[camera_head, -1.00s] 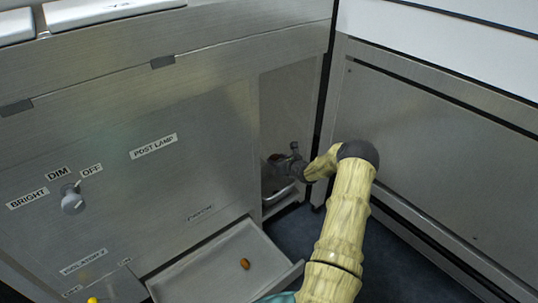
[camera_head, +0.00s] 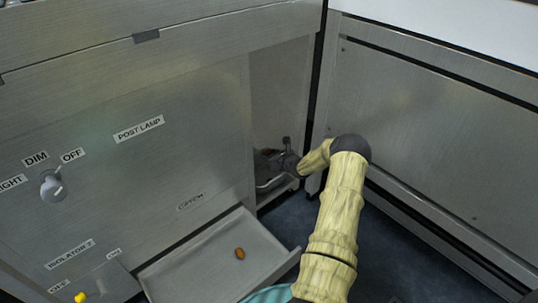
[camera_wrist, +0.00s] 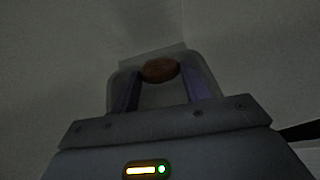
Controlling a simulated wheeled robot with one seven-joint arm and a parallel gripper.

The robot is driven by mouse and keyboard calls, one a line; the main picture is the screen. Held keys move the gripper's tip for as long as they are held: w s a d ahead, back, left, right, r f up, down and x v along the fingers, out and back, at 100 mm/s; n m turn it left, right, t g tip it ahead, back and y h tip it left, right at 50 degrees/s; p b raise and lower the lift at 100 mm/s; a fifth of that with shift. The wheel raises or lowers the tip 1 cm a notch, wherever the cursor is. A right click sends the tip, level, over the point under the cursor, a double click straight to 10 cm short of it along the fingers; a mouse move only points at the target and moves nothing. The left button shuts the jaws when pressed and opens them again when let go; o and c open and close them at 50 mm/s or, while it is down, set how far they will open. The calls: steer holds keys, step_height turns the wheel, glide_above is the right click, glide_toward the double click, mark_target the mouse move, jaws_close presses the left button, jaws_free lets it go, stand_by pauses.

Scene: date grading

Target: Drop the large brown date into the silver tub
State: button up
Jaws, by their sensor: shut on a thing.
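A brown date (camera_wrist: 160,70) is held between the two fingertips of my gripper (camera_wrist: 160,78) in the wrist view. In the head view my gripper (camera_head: 268,158) reaches into the open recess at the right end of the steel cabinet, and the date is only a small dark brown spot there. The silver tub (camera_head: 274,184) stands low in that recess, below my gripper and partly hidden by it. Whether the date is fully over the tub is hard to tell.
Another brown date (camera_head: 240,253) lies on the pull-out tray (camera_head: 205,272) below the cabinet. The recess side walls are close around my gripper. A steel panel (camera_head: 430,140) stands to the right. A lamp knob (camera_head: 53,187) is on the cabinet front at left.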

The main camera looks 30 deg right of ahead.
steer(key=shift+d+f, duration=0.3)
steer(key=shift+f, duration=0.2)
steer(key=o, duration=0.5)
steer(key=shift+a, duration=0.1)
steer(key=o, duration=0.3)
steer(key=shift+a, duration=0.2)
steer(key=p+v, duration=0.8)
steer(key=v, duration=0.9)
steer(key=shift+a, duration=0.15)
